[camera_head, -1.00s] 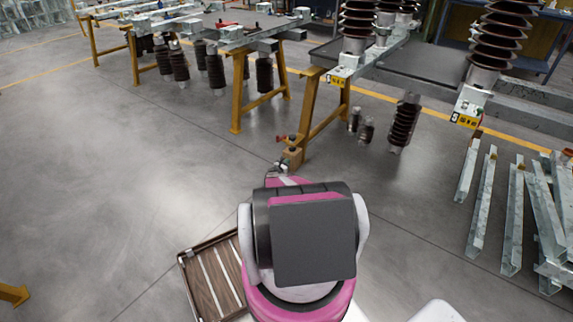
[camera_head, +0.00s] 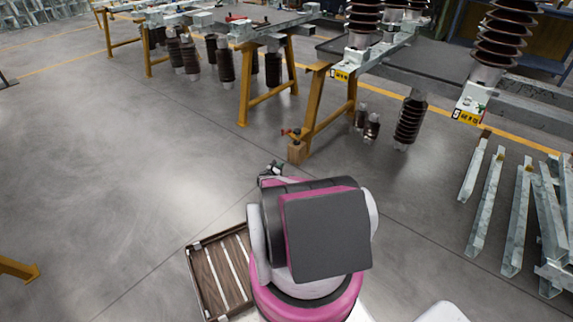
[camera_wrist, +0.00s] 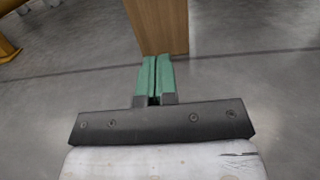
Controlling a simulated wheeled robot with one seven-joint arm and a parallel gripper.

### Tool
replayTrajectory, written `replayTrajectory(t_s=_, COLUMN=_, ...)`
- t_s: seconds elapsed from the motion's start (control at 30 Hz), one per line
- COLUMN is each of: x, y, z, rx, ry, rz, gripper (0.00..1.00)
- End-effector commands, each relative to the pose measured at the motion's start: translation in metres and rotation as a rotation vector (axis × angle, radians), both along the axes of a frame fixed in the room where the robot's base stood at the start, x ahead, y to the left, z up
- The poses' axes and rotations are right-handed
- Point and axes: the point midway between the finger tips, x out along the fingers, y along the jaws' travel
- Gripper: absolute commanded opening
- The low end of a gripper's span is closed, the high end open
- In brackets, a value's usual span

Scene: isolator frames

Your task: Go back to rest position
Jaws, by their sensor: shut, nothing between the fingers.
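My gripper (camera_wrist: 156,78) shows in the wrist view with its two green fingers side by side, shut and empty. In the head view my gripper (camera_head: 273,168) is a small dark and green shape beyond my pink and grey arm, which partly hides it. A wooden block (camera_wrist: 158,25) stands ahead of the fingertips in the wrist view, overlapped by them at its lower edge; I cannot tell the gap. In the head view a wooden block (camera_head: 297,152) stands on the floor beside a yellow trestle leg.
A brown slatted tray (camera_head: 192,262) lies left of my arm. Yellow trestles (camera_head: 318,107) carry grey frames with ribbed brown insulators (camera_head: 410,120). Metal angle bars (camera_head: 487,205) stand at the right. The grey floor (camera_head: 110,180) at the left is open.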

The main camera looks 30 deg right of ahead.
Motion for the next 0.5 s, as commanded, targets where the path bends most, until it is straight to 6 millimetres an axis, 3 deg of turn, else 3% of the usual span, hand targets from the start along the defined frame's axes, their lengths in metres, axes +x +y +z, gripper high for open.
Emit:
replayTrajectory(t_s=0.37, x=-0.002, y=0.015, z=0.002, rx=0.002, ry=-0.001, rz=-0.003, gripper=0.0)
replayTrajectory(t_s=0.5, x=-0.012, y=0.022, z=0.026, rx=0.043, ry=-0.045, rz=-0.037, gripper=0.0)
